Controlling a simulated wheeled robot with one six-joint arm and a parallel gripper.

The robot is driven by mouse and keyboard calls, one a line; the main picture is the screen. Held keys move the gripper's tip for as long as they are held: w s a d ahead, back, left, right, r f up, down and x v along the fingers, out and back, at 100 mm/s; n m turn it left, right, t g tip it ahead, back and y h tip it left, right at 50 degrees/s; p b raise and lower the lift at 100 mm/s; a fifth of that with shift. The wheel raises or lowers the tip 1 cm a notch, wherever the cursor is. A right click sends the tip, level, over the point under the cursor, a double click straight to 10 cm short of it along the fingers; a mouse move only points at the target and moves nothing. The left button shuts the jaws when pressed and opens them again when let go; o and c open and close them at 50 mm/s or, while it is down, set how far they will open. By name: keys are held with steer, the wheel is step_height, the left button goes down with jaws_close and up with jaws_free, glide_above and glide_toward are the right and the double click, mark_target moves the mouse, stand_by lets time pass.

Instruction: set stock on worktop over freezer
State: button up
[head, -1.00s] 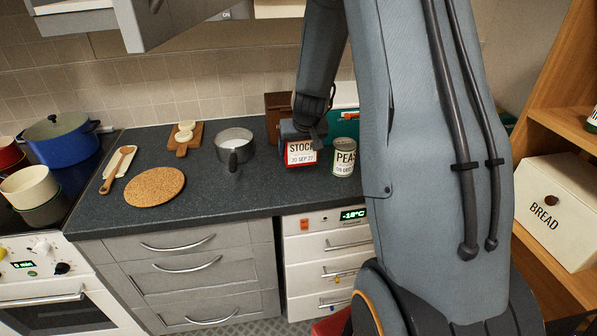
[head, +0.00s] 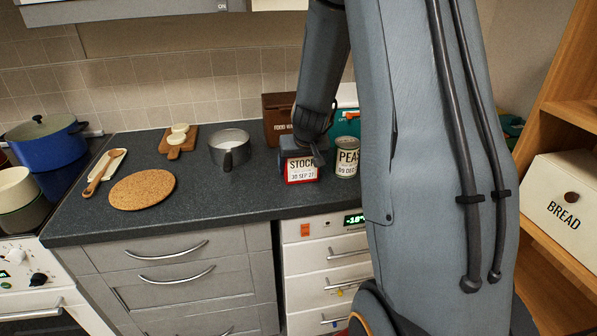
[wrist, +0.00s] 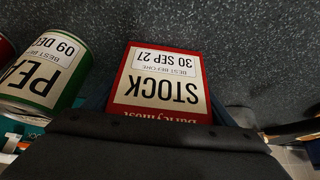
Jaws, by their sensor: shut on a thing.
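The stock (head: 302,168) is a red box with a cream label reading STOCK, 30 SEP 27. My gripper (head: 301,153) is shut on it from above. The box is upright over the dark worktop (head: 250,195), above the white freezer (head: 305,262). Its base is at or very near the surface; I cannot tell whether it touches. In the wrist view the stock (wrist: 160,82) shows its label upside down, its near end hidden by my gripper.
A can of peas (head: 347,163) stands just right of the stock, also in the wrist view (wrist: 45,72). Behind are a brown food-waste box (head: 278,112) and a teal item (head: 346,124). A saucepan (head: 229,150) stands left, with clear worktop between.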

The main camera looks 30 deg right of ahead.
steer(key=shift+f, duration=0.1)
stand_by(0.3)
steer(key=o, duration=1.3)
steer(key=shift+c, duration=0.2)
steer(key=p+v, duration=0.8)
steer(key=v, duration=0.4)
steer(key=s+a+r+n+g+y, duration=0.1)
steer(key=s+a+r+n+g, duration=0.2)
steer(key=s+a, duration=1.3)
steer(key=s, duration=0.3)
steer(key=shift+y, duration=0.3)
steer(key=shift+a, duration=0.1)
